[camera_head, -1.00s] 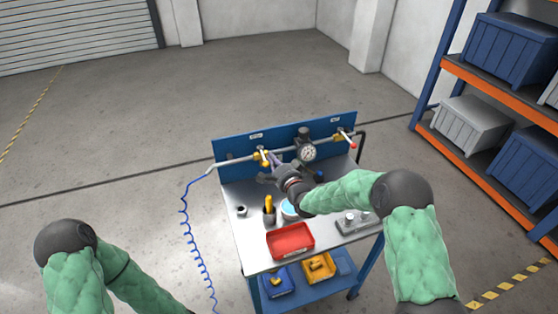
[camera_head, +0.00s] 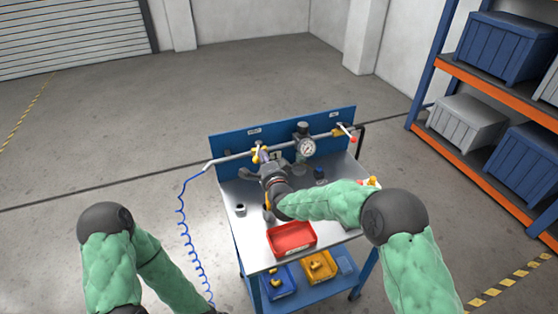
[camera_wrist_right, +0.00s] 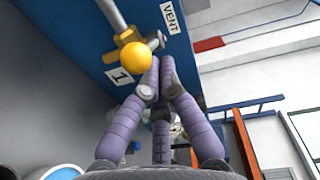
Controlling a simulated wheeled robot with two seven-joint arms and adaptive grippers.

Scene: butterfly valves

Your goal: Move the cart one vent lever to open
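The vent lever has a round yellow knob (camera_wrist_right: 135,56) on a brass valve (camera_wrist_right: 126,37) under a "VENT" label (camera_wrist_right: 171,17), with a "1" label (camera_wrist_right: 119,76) close by. In the head view the valve (camera_head: 257,153) is on the pipe at the left of the cart's blue back panel (camera_head: 228,145). My right gripper (camera_wrist_right: 161,66) has purple fingers whose tips are drawn together just right of the knob, with nothing seen between them. Contact with the lever cannot be told. My left arm is low at the left; its gripper is out of view.
A round gauge (camera_head: 306,147) and a red-tipped lever (camera_head: 349,138) are further right on the pipe. A red tray (camera_head: 291,239) and a small cup (camera_head: 240,210) are on the cart top. A blue coiled hose (camera_head: 185,235) hangs at left. Shelving stands at right.

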